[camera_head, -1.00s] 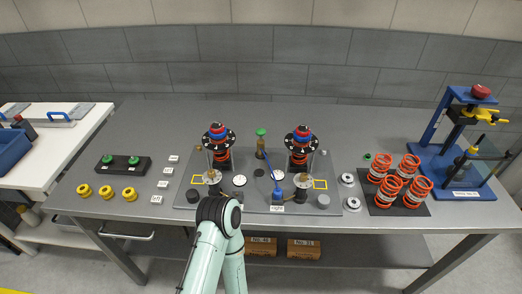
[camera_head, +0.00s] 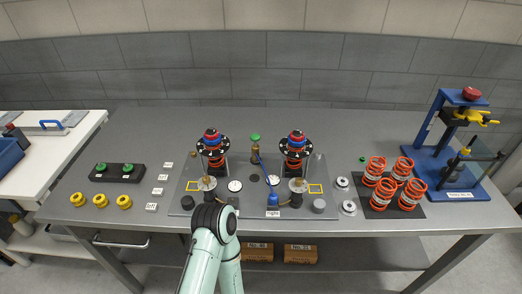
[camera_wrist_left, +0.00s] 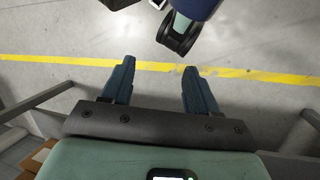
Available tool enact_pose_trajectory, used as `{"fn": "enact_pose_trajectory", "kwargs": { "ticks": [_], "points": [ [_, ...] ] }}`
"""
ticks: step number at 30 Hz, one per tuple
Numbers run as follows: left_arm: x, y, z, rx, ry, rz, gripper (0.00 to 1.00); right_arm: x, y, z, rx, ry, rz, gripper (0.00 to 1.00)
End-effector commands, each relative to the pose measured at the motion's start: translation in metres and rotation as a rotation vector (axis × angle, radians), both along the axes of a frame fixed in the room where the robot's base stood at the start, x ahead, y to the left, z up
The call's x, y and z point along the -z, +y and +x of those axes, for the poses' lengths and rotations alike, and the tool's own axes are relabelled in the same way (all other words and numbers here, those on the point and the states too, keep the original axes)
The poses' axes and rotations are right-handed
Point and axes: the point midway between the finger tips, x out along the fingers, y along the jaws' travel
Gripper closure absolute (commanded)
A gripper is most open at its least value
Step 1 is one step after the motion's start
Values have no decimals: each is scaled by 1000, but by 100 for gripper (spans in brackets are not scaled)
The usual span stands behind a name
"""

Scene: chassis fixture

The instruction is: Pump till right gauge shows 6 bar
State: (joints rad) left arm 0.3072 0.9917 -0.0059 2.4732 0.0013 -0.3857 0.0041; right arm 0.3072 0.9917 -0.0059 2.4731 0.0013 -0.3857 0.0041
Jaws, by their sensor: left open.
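The grey fixture plate (camera_head: 180,193) lies on the table and carries two matching units. The left unit (camera_head: 213,147) and right unit (camera_head: 297,147) each have a black disc with a red and blue top. Two small white dials sit between them, a left one (camera_head: 235,186) and a right one (camera_head: 273,180); their readings are too small to read. A blue hose (camera_head: 262,170) runs to a blue fitting (camera_head: 272,201) above a label reading "right" (camera_head: 273,213). A green-topped brass part (camera_head: 255,147) stands behind. My left gripper (camera_wrist_left: 150,80) is open and empty above the floor.
One of my arms rises at the front edge, close to the plate's front left. Orange springs (camera_head: 387,189) and a blue press (camera_head: 455,150) stand at right. The back of the table is clear.

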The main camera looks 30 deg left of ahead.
Motion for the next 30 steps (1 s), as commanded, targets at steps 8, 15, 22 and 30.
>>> {"fn": "enact_pose_trajectory", "kwargs": {
  "ticks": [8,15,22,30],
  "points": [
    [0,0,0,0,0,0,100,0,0,0,0,0,0,41],
    [0,0,0,0,0,0,100,0,0,0,0,0,0,41],
    [0,0,0,0,0,0,100,0,0,0,0,0,0,41],
    [0,0,0,0,0,0,100,0,0,0,0,0,0,41]
  ]
}}
